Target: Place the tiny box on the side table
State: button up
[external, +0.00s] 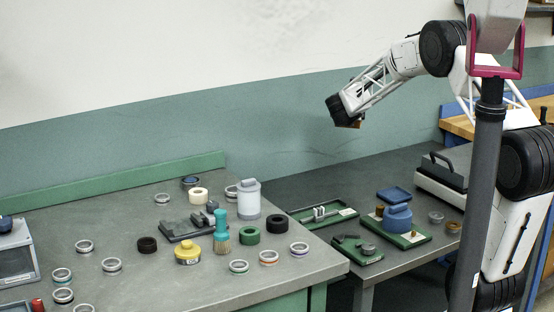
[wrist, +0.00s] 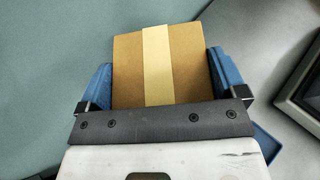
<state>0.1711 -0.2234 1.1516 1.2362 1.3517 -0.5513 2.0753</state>
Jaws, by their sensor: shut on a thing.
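The tiny box (wrist: 127,66) is brown cardboard with a pale tape strip down its middle. In the wrist view it sits between the two blue fingers of my gripper (wrist: 160,80), which is shut on it. In the external view my gripper (external: 346,120) is raised in the air near the teal wall band, and a small part of the box (external: 353,124) shows under it. The grey side table (external: 395,164) stands at the right of the workbench, below and behind my gripper. The box is clear of any surface.
The side table holds green trays (external: 322,213), a blue container (external: 397,217) and a grey lidded machine (external: 446,167). Its back middle is bare. The left workbench (external: 215,275) carries several rings, a white canister (external: 248,200) and a yellow jar (external: 188,252). A dark post (external: 482,200) stands in front.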

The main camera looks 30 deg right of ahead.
jog(key=s+d+f+m+g+h, duration=0.1)
jog(key=d+f+m+g+h, duration=0.1)
jog(key=d, duration=0.4)
jog(key=s+d+f+m+g+h, duration=0.1)
jog(key=s+d+f+m+g, duration=0.15)
jog(key=d, duration=0.35)
jog(key=m+g+h, duration=0.1)
jog(key=m+g, duration=0.4)
jog(key=g, duration=0.1)
send_over(412, 173)
jog(key=shift+t, duration=0.25)
notch_tip(412, 173, down, 5)
jog(key=shift+s, duration=0.1)
jog(key=shift+f, duration=0.1)
jog(key=shift+f, duration=3)
jog(key=shift+f, duration=1.9)
jog(key=shift+f, duration=0.15)
